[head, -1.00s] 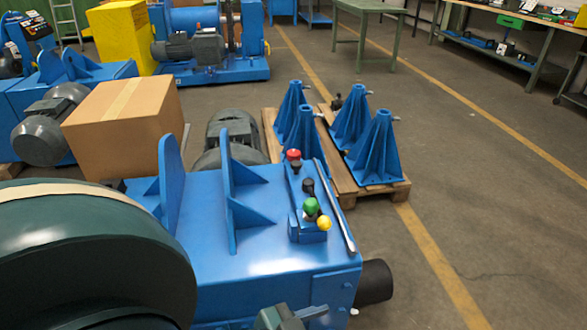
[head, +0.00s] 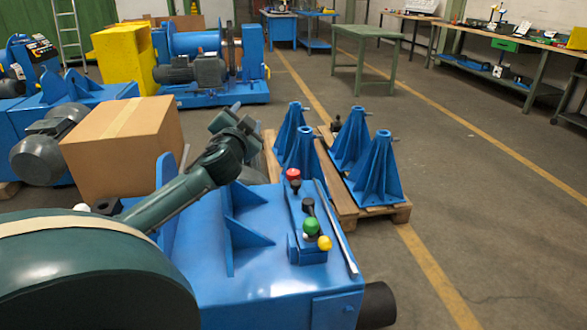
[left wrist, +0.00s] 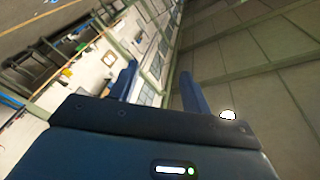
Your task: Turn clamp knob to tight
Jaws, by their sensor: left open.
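Several ball knobs stand on the right end of the blue machine (head: 270,275): a red knob (head: 293,174), a black knob (head: 308,202), a green knob (head: 311,226) and a yellow knob (head: 325,243). I cannot tell which is the clamp knob or how tight it is. My left gripper (head: 240,113) is raised above the machine, up and left of the knobs and apart from them. In the left wrist view the left gripper (left wrist: 159,68) is open with nothing between its fingers; no knob shows there. My right gripper is out of view.
A cardboard box (head: 124,145) stands left of my arm. Upright blue fins (head: 232,215) rise from the machine, close to the arm. A thin metal bar (head: 336,228) lies right of the knobs. Blue pedestals (head: 375,170) stand on a pallet behind. The floor at right is clear.

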